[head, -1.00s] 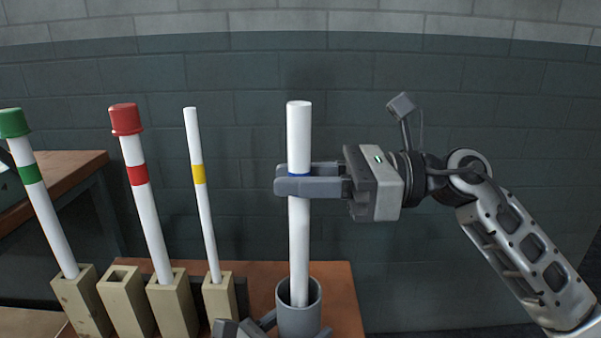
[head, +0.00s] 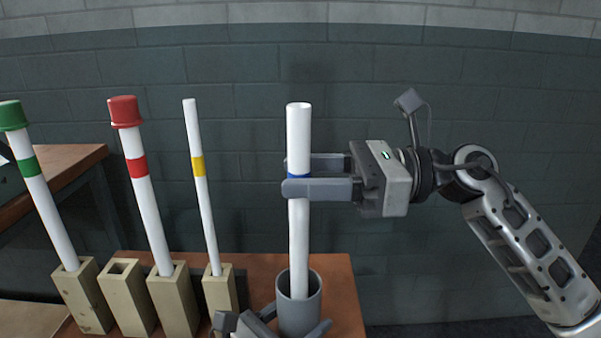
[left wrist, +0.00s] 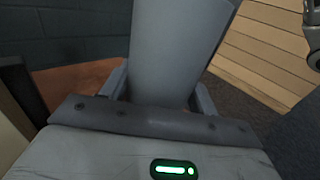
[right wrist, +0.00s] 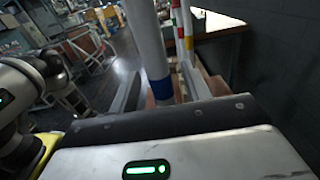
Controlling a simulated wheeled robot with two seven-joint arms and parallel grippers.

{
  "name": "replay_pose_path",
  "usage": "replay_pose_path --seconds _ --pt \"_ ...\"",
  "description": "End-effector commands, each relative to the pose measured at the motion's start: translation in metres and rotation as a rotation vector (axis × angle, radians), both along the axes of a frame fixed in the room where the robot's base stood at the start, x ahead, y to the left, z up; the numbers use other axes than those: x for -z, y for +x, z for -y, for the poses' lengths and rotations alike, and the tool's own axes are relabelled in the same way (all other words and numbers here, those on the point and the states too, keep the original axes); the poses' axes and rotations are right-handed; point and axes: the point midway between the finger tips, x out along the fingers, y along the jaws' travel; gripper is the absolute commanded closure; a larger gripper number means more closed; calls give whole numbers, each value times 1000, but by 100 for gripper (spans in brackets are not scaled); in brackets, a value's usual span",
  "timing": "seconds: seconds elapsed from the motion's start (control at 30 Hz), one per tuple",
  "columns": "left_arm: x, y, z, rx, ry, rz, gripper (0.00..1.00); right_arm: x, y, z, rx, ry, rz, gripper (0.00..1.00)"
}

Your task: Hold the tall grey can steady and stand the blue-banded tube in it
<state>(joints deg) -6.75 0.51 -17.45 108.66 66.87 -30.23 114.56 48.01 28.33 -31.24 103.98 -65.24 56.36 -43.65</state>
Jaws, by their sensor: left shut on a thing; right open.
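The blue-banded tube (head: 298,235) stands in the tall grey can (head: 300,312), leaning slightly, its lower end inside the rim. Its blue band also shows in the right wrist view (right wrist: 159,92). My right gripper (head: 298,178) is open, with a finger on either side of the tube at the band. My left gripper (head: 275,325) is low at the can, partly cut off by the bottom edge in the head view. In the left wrist view its fingers are shut on the can (left wrist: 175,50). The tube's bottom end is hidden inside the can.
Green-capped (head: 45,200), red-capped (head: 145,200) and yellow-banded (head: 201,190) tubes lean in beige block holders to the left. One holder (head: 123,290) is empty. The wooden table (head: 345,305) ends just right of the can, and a wall is behind.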

Motion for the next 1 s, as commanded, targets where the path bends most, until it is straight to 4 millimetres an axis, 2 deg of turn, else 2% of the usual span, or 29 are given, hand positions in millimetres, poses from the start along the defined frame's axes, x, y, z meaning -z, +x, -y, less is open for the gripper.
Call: replay_pose_path --seconds 0.3,0.5,0.7,1.0 --pt "0 0 0 0 0 0 66 0 1 66 6 -2 -1 52" --pt "0 0 0 0 0 0 66 0 1 98 4 0 -2 52" --pt "0 0 0 0 0 0 66 -1 0 110 2 0 1 52" --pt "0 0 0 0 0 0 66 -1 0 111 1 0 1 52"
